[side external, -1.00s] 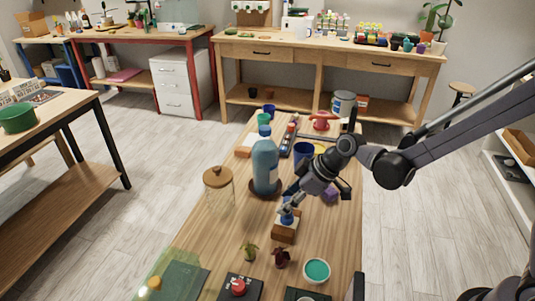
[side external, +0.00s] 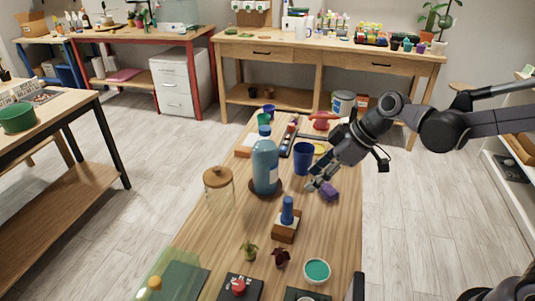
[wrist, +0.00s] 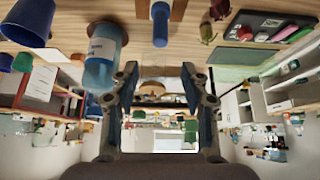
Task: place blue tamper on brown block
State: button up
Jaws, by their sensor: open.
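A large blue bottle (side external: 265,165) stands on a dark saucer left of my gripper. Small plants and a teal-filled bowl (side external: 317,270) sit in front.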

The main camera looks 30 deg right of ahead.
jog(key=s+d+r+m+t+h, duration=0.1)
jog(key=s+d+m+h, duration=0.3)
jog(key=s+d+m, duration=0.5)
jog(key=s+d+t, duration=0.1)
jog(key=s, duration=0.2)
jog(key=shift+s+d+r+t+h, duration=0.25)
jog(key=shift+s+r+t+h, duration=0.05)
jog(key=shift+s, duration=0.05)
